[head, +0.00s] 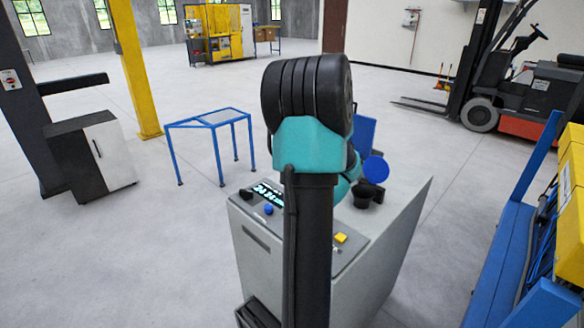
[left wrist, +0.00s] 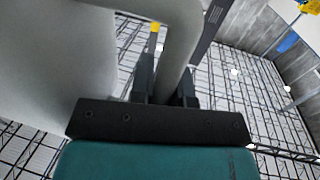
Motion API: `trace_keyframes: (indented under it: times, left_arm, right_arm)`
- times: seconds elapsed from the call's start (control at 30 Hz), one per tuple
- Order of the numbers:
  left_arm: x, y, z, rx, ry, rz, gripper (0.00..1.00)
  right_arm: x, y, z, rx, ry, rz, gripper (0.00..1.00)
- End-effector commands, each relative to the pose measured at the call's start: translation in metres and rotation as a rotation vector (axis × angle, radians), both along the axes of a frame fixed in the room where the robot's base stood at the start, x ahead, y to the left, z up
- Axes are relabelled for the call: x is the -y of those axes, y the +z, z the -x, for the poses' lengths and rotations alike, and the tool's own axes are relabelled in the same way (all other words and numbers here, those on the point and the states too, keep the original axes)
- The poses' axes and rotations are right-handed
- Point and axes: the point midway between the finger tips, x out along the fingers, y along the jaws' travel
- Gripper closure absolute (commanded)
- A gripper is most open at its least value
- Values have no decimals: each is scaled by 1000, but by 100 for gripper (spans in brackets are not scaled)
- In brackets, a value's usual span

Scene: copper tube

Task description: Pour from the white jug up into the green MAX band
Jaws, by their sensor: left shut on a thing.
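The white jug (left wrist: 55,65) fills the left side of the left wrist view, very close to the camera. Its handle (left wrist: 180,38) runs down between the two dark fingers of my left gripper (left wrist: 165,82). The gripper is shut on this handle. In the head view my own arm covers the middle, so the jug and the left gripper are hidden there. I cannot make out a green MAX band in either view. My right gripper is not in view.
The grey cabinet (head: 392,238) has lit displays, a blue knob (head: 268,209) and a yellow block (head: 340,238) on top. A blue disc (head: 375,169) shows just above the cup-like thing. A blue-framed table (head: 222,117) stands behind left. A forklift (head: 490,80) is far right.

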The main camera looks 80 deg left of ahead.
Motion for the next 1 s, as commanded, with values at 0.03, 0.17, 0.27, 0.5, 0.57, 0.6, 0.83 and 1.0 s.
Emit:
trace_keyframes:
  times: [0.03, 0.17, 0.27, 0.5, 0.57, 0.6, 0.83, 1.0]
  left_arm:
    - [0, 7, 0, 4, 1, -9, 100]
    - [0, 17, 0, 4, 1, -9, 100]
    - [0, 25, 0, 4, 0, -9, 100]
    - [0, 44, 1, 4, 1, -9, 100]
    - [0, 48, 0, 4, 1, -8, 100]
    - [0, 51, 0, 3, 1, -7, 100]
    - [0, 69, 0, 4, 1, -8, 100]
    - [0, 83, 1, 3, 1, -8, 100]
  right_arm:
    - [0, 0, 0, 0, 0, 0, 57]
    - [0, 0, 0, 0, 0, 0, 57]
    - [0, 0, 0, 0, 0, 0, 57]
    - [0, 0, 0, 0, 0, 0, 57]
    - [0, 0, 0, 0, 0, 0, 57]
    - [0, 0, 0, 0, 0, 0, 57]
    - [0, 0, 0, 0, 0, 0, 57]
    - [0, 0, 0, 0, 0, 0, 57]
